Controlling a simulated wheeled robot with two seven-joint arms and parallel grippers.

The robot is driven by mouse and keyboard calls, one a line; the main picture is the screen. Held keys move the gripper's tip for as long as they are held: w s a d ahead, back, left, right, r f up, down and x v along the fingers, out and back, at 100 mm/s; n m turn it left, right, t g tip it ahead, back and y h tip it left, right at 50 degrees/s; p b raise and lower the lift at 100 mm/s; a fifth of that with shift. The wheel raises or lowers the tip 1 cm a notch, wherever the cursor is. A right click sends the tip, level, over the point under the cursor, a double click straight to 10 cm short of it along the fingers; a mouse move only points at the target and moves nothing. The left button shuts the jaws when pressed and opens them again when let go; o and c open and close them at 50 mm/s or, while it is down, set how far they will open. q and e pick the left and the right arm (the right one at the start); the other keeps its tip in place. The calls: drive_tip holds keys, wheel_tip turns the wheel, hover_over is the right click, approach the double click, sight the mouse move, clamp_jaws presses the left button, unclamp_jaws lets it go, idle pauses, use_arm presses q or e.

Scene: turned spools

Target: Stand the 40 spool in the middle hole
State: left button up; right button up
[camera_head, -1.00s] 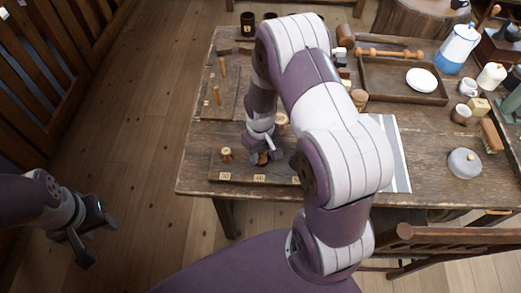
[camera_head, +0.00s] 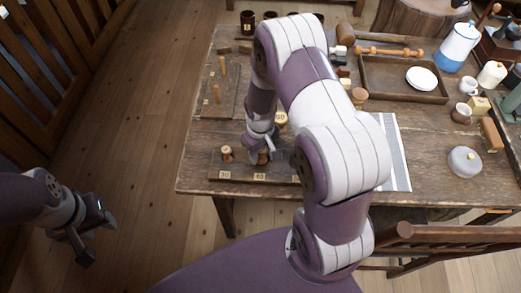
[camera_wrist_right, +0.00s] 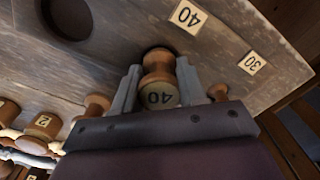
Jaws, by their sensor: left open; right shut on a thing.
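The 40 spool (camera_wrist_right: 158,92) is a turned wooden spool with "40" on its top end. My right gripper (camera_wrist_right: 152,88) is shut on it, one finger on each side. In the head view the spool (camera_head: 263,157) and right gripper (camera_head: 262,148) are over the middle of the holed board (camera_head: 242,175). The spool's lower end meets the dark middle hole beside the 40 label (camera_wrist_right: 187,15); how deep it sits cannot be told. Another spool (camera_head: 227,152) stands at the board's left end, by the 30 label. My left gripper (camera_head: 82,240) is open and empty, off the table.
An empty hole (camera_wrist_right: 68,18) shows in the board in the wrist view. A spool (camera_head: 281,118) stands on the table behind the board. A second pegged board (camera_head: 217,95) lies at the left. A wooden tray (camera_head: 385,90) holds a white plate. A striped cloth (camera_head: 392,150) lies right of my arm.

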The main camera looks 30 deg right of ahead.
drive_tip(key=shift+f, duration=0.45)
idle(0.3)
drive_tip(key=o, duration=1.6)
drive_tip(key=shift+r, duration=0.1)
wheel_tip(320, 180, up, 10)
drive_tip(key=p, duration=0.9)
